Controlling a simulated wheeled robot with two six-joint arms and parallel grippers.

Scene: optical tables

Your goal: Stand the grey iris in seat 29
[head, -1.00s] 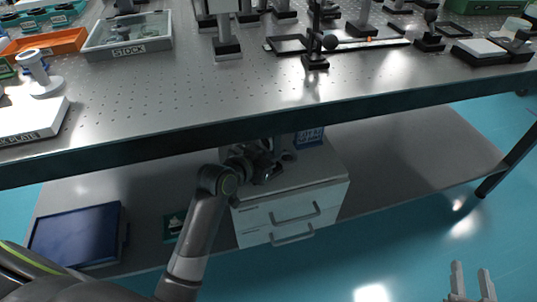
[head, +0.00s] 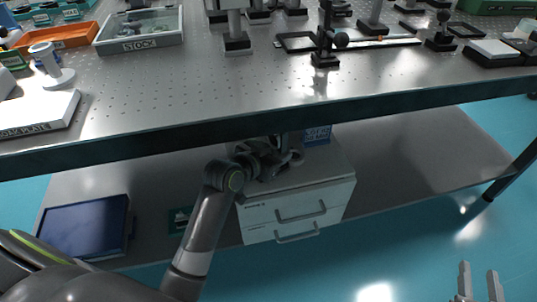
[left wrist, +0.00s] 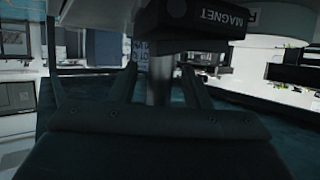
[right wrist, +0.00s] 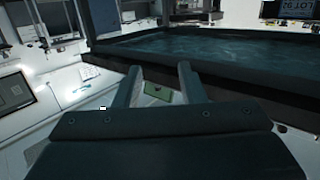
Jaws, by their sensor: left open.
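My left gripper (head: 285,160) is below the tabletop, just over the white drawer unit (head: 262,222). In the left wrist view the gripper (left wrist: 160,78) is open, with a grey post (left wrist: 160,82) between its fingers. A black block marked MAGNET (left wrist: 195,18) is joined to that post. The rest of this piece is hidden, so I cannot tell whether it is the grey iris. My right gripper (head: 479,284) is open and empty at the lower right, off the table; it also shows in the right wrist view (right wrist: 158,75). I cannot make out seat 29.
The tabletop edge (head: 300,118) lies above my left gripper. A blue box (head: 317,134) stands behind it on the drawer unit. A blue tray (head: 85,226) lies on the lower shelf (head: 410,165). A STOCK tray (head: 141,45) and several posts stand on the table.

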